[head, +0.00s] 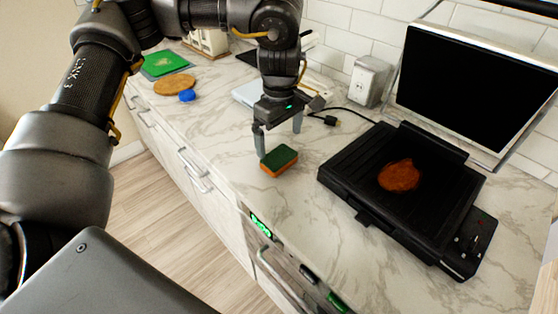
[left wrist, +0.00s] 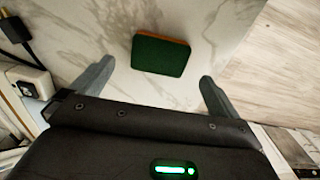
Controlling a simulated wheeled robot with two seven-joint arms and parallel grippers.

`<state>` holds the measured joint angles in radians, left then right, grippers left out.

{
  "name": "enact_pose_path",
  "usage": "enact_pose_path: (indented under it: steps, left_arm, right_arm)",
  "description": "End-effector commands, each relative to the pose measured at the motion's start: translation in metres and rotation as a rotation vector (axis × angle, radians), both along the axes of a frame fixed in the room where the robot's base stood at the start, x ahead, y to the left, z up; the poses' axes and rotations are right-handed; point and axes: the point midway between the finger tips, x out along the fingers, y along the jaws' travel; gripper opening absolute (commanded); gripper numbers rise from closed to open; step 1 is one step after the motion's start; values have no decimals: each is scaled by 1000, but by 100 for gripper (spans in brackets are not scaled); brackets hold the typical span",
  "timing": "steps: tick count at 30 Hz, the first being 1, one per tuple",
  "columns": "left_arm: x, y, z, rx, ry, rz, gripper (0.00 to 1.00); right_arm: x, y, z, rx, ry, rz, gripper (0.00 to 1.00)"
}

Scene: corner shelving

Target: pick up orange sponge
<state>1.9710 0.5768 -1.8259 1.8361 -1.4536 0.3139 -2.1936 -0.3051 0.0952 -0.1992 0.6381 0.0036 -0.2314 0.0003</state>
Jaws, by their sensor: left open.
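The sponge (head: 279,159) has a dark green top and an orange lower layer. It lies flat on the marble counter, left of the black grill. My left gripper (head: 279,142) points down just behind and above it, with its two fingers spread apart and nothing between them. In the left wrist view the sponge (left wrist: 161,55) lies beyond the fingertips, between the lines of the two open fingers (left wrist: 158,78). It appears apart from both fingers. My right gripper is in neither view.
A black grill (head: 345,176) with a brown round patty (head: 399,176) stands right of the sponge. A blue cap (head: 187,96) and cork mat (head: 174,84) lie far left. The counter's front edge is close to the sponge.

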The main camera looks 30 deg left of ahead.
Motion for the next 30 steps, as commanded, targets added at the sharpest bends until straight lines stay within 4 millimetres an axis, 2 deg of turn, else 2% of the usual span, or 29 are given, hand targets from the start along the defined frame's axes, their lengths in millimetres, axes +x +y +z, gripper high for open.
enact_pose_path:
  steps: [3,11,18,21,29,30]
  left_arm:
    - [0,-1,-12,-1,1,-2,100]
    - [0,0,-20,1,2,-2,100]
    - [0,3,-55,2,3,-1,100]
    - [0,3,-64,0,1,-1,100]
    - [0,3,-67,0,0,-1,100]
    - [0,3,-67,0,0,-1,96]
  right_arm:
    - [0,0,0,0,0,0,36]
    - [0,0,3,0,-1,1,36]
    - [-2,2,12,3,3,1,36]
    - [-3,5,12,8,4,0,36]
    - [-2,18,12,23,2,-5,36]
    - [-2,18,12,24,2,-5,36]
